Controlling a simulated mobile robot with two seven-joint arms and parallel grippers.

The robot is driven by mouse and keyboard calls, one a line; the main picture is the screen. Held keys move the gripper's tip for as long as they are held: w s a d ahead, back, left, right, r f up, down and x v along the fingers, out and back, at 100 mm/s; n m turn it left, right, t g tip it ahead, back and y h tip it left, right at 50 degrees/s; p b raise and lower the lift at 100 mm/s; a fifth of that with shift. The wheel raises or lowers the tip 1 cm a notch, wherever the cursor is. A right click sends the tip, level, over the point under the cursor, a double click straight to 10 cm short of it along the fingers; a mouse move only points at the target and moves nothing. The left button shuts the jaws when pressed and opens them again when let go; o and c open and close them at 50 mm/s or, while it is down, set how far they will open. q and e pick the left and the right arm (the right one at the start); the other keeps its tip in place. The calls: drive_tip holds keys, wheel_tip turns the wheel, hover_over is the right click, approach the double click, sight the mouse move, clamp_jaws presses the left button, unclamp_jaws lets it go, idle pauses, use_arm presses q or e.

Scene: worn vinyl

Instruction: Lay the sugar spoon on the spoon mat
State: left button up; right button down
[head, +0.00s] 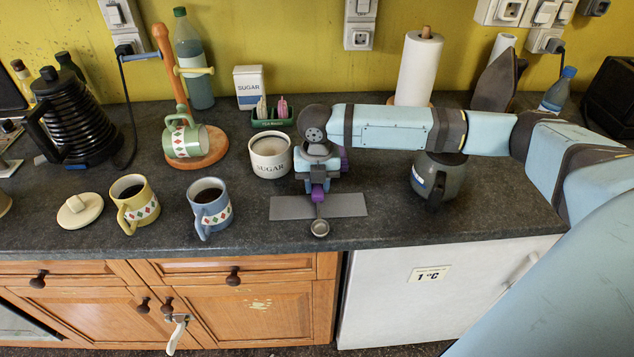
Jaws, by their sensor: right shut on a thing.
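My right gripper (318,191) has purple fingertips and points down over the middle of the counter. It is shut on the sugar spoon (320,227), whose round bowl shows just in front of the spoon mat. The spoon's handle runs back up between the fingertips and is partly hidden. The spoon mat (345,205) is a flat grey rectangle under the gripper. I cannot tell whether the spoon touches the mat or hangs just above it. The open white sugar pot (270,158), marked SUGAR, stands behind and left of the mat. My left gripper is not in view.
A yellow mug (137,206) and a blue mug (210,208), both with dark drink, stand left of the mat near a cream lid (80,210). A dark grey jug (437,178) stands to the right under my arm. The counter's front edge is close to the mat.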

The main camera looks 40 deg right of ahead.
drive_tip(key=c, duration=0.8)
unclamp_jaws()
wheel_tip(320, 180, up, 14)
drive_tip(key=shift+f+p, duration=0.1)
drive_tip(key=shift+p, duration=0.25)
